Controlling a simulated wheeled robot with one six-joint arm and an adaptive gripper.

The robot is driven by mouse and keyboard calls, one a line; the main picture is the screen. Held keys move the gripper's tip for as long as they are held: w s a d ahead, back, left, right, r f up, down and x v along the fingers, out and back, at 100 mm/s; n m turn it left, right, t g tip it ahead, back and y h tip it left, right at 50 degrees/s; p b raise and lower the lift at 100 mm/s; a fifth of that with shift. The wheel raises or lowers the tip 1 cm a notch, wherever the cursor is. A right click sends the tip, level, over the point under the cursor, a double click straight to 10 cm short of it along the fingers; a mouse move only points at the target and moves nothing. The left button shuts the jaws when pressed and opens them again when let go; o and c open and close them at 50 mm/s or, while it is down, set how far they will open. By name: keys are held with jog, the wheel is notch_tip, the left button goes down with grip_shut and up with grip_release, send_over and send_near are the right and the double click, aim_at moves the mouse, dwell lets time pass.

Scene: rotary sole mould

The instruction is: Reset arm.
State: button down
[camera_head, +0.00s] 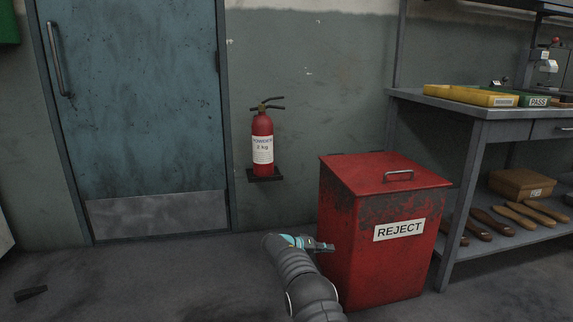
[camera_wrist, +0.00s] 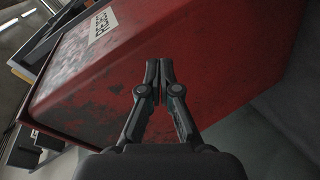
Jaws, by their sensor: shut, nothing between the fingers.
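My arm (camera_head: 297,268) reaches up from the bottom of the head view, beside the left side of the red reject bin. My gripper (camera_wrist: 160,66) shows in the wrist view with its two fingers together and nothing between them. In that view the red side of the bin fills the space beyond the fingertips. I cannot tell whether the fingertips touch it. In the head view the gripper's tips are small and lie near the bin's left side.
The red bin (camera_head: 366,250) has a closed, sloping lid with a handle. A workbench (camera_head: 480,112) with a yellow tray (camera_head: 470,96) and a green tray (camera_head: 537,100) stands right. A fire extinguisher (camera_head: 262,145) hangs on the wall by a blue door (camera_head: 140,110). Floor at left is mostly clear.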

jog(key=s+r+g+y+p, duration=0.15)
jog(key=s+r+y, duration=0.55)
jog(key=s, duration=1.1)
jog(key=s+r+n+y+p, duration=0.1)
jog(key=s+r+y+p, duration=0.15)
jog(key=s+r, duration=1.2)
jog(key=s+r+y+p, duration=0.3)
jog(key=s+r+y, duration=0.1)
jog(key=s, duration=1.8)
jog(key=s+r+t+p, duration=0.2)
jog(key=s+r, duration=0.2)
jog(key=r, duration=0.3)
jog(key=shift+d, duration=0.3)
jog(key=shift+s+d, duration=0.1)
